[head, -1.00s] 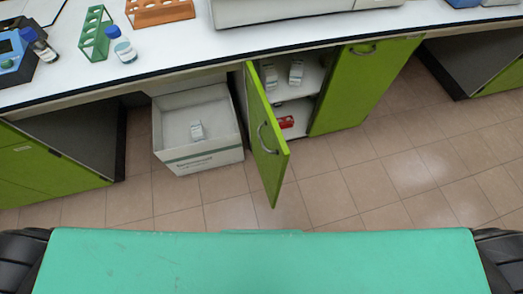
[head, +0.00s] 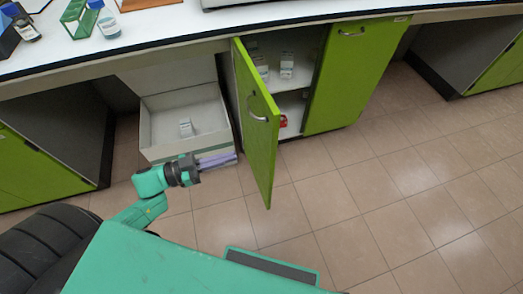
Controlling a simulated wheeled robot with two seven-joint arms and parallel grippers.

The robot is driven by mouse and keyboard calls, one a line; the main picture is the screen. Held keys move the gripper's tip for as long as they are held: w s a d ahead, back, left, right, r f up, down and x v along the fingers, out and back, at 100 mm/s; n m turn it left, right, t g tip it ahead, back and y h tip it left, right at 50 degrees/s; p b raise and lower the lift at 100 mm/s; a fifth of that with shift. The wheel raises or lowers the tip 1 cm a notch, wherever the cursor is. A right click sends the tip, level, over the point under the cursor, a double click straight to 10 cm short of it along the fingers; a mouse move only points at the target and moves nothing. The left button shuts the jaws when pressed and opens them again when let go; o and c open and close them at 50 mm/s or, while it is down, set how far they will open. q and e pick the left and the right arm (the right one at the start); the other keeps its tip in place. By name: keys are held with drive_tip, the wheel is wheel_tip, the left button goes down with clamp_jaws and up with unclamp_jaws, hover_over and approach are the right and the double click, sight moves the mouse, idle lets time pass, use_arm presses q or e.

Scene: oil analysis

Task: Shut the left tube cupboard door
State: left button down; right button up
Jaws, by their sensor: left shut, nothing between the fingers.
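The left cupboard door (head: 262,145) is green with a curved metal handle (head: 258,115). It stands wide open, swung out toward me, hinged on the cupboard's left side. The open cupboard (head: 291,95) shows white boxes on its upper shelf and a red item (head: 283,121) lower down. My left gripper (head: 232,159) is shut and empty, just left of the door, with its fingers pointing right toward the door's outer face; a small gap shows between them. My right gripper is not in view.
The right cupboard door (head: 350,80) is closed. The bench top (head: 160,30) runs above. Tiled floor right of the open door is clear.

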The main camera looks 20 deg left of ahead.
sight(269, 145)
use_arm(q)
drive_tip(key=x, duration=0.8)
drive_tip(key=shift+w+d, duration=0.2)
drive_tip(key=shift+d, duration=0.05)
drive_tip(key=shift+w+d, duration=0.25)
drive_tip(key=shift+d, duration=0.15)
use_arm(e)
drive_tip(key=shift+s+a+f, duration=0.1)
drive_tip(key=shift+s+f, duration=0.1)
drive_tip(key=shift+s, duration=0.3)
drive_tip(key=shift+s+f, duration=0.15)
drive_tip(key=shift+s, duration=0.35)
